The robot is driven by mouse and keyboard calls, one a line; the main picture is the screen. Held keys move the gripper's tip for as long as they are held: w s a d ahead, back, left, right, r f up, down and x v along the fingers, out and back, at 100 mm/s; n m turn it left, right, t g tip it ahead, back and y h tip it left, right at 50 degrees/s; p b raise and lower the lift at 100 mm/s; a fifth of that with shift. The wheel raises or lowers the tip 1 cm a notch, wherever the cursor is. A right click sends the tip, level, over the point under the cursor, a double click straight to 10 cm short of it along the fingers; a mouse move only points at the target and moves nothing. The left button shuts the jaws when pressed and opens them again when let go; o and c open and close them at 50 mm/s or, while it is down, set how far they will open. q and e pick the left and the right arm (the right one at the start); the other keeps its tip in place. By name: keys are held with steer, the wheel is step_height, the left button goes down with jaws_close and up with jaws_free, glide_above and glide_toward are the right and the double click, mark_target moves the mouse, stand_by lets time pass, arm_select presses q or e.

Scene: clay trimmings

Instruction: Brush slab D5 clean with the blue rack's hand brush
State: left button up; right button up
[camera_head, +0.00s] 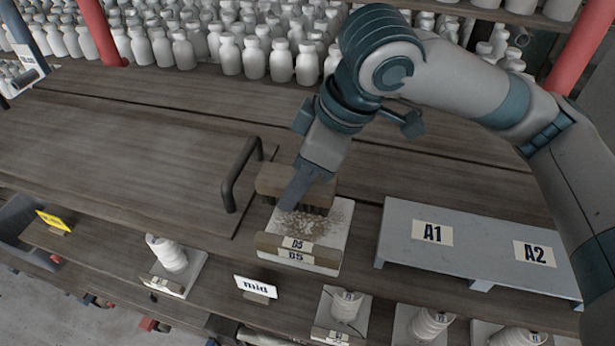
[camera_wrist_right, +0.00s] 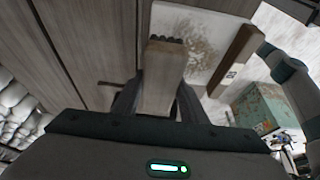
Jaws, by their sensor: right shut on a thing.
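Slab D5 (camera_head: 334,225) is a pale square slab on the dark wooden bench, with a D5 label at its front edge. Brown clay trimmings (camera_head: 300,225) lie scattered over its upper face; they also show in the right wrist view (camera_wrist_right: 197,58). My right gripper (camera_head: 293,200) is shut on a wooden hand brush (camera_head: 268,182) with dark bristles, also seen between the fingers in the right wrist view (camera_wrist_right: 158,85). The brush is at the slab's far edge, bristles down; I cannot tell whether they touch it. My left gripper is not in view.
A grey raised platform (camera_head: 465,245) labelled A1 and A2 stands right of the slab. A dark handle (camera_head: 238,175) stands up at its left. Pale bottles (camera_head: 255,60) line the back.

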mark_target(336, 188)
steer(key=shift+d, duration=0.1)
stand_by(0.3)
steer(key=shift+s+d+r+p, duration=0.1)
steer(key=shift+s+d+p, duration=0.15)
steer(key=shift+d+p, duration=0.45)
steer(key=shift+s+d, duration=0.25)
steer(key=shift+d, duration=0.5)
steer(key=shift+s+d+p, duration=0.2)
steer(key=shift+d+p, duration=0.35)
steer(key=shift+d, duration=0.15)
steer(key=shift+s+d, duration=0.25)
steer(key=shift+d, duration=0.45)
steer(key=shift+f, duration=0.2)
steer(key=shift+a+p, duration=0.2)
steer(key=shift+p, duration=0.1)
